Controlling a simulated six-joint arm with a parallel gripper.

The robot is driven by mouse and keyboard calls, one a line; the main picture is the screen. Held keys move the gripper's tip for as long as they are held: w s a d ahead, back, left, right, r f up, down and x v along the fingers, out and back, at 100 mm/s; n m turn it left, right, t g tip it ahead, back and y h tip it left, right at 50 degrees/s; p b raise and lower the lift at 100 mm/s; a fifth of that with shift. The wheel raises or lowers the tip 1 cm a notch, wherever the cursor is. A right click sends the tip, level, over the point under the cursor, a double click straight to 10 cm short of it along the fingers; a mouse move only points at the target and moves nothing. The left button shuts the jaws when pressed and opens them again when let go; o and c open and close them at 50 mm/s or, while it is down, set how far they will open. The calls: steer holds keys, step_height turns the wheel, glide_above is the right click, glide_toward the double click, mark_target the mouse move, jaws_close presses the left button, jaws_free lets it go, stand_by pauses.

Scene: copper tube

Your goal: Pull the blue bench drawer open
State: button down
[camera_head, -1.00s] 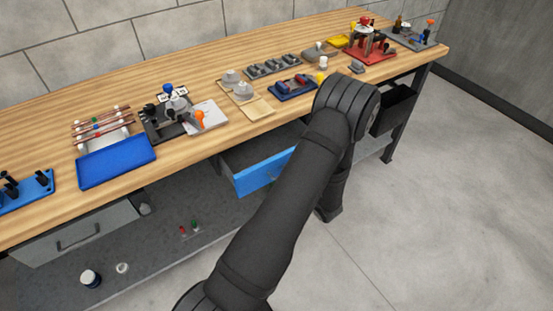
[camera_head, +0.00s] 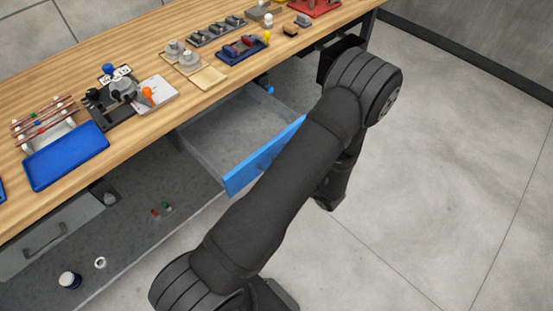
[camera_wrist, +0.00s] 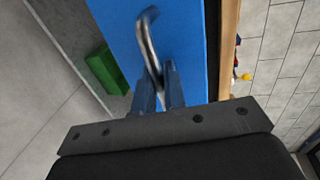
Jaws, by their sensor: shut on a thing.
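The blue bench drawer (camera_head: 236,180) stands well out from under the bench top in the head view, with its grey inside (camera_head: 235,130) showing. A small blue thing (camera_head: 270,90) shows at its back right. In the wrist view the blue drawer front (camera_wrist: 185,45) fills the upper middle. Its metal bar handle (camera_wrist: 149,40) runs down between the fingers of my gripper (camera_wrist: 160,85). My gripper is shut on the handle. In the head view my arm hides the gripper, the handle and the right part of the drawer front.
The wooden bench top (camera_head: 130,75) holds a blue tray (camera_head: 65,156), fixtures and small parts. A closed grey drawer (camera_head: 45,238) is at lower left. A lower shelf (camera_head: 130,225) holds small items. A green block (camera_wrist: 105,70) shows beside the drawer front. Floor at right is clear.

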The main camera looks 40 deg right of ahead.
steer(key=c, duration=1.6)
jaws_free()
steer(key=shift+c, duration=0.2)
steer(key=v, duration=1.7)
steer(key=shift+s, duration=0.2)
steer(key=shift+w, duration=0.1)
steer(key=x, duration=1.7)
steer(key=shift+w, duration=0.15)
steer(key=v, duration=1.7)
steer(key=shift+w, duration=0.1)
